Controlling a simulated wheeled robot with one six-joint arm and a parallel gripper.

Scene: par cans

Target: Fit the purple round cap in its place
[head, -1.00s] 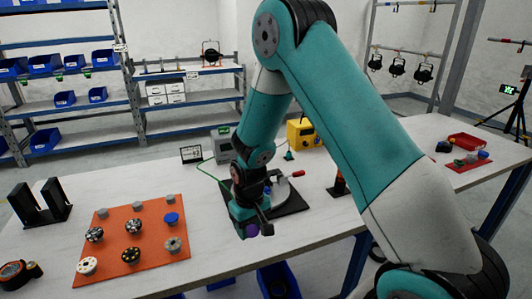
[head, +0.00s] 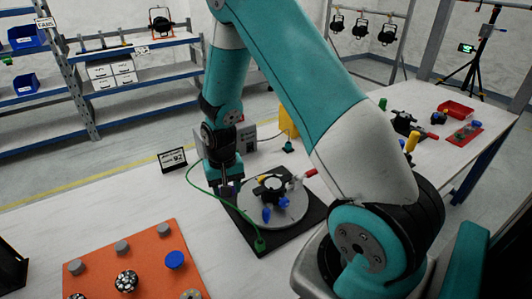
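My gripper (head: 229,191) points down at the left edge of the turntable fixture, above the table. A small dull purple patch between its dark fingers looks like the purple round cap (head: 228,188); most of it is hidden. The fixture has a round grey plate (head: 285,216) on a black base (head: 262,236). A black ring-shaped part (head: 269,188) with a pale centre sits on the plate, with blue pieces (head: 267,214) at its front. The purple cap's place cannot be made out.
An orange mat (head: 151,246) at the lower left bears grey and patterned round parts and a blue cap (head: 174,260). A green cable (head: 203,190) runs to the fixture. A small display (head: 173,160) stands behind. Bare white table lies between mat and fixture.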

